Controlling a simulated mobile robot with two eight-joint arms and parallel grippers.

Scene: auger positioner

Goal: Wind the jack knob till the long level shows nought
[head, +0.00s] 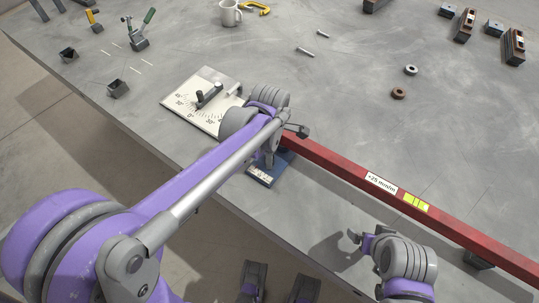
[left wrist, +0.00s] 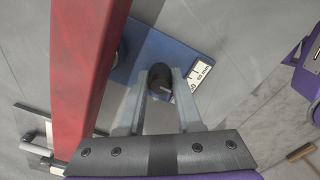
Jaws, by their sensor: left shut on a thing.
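The long red level (head: 330,165) runs from the middle to the lower right. Its label (head: 381,183) reads "+25 mm/m", beside a yellow-green vial (head: 415,203) whose bubble is too small to read. The blue jack base (head: 262,178) sits under its left end, and shows in the left wrist view (left wrist: 150,55) with a white mm scale (left wrist: 201,74). My left gripper (left wrist: 160,84) is shut on the dark jack knob (left wrist: 160,73), beside the red beam. In the head view my left arm hides the knob. My right gripper (head: 361,240) hangs near the table's front edge, away from the level; its jaw gap is unclear.
A white dial plate (head: 190,108) with a lever lies left of the jack. A dark block (head: 478,260) is under the level's right part. The middle right is mostly clear.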

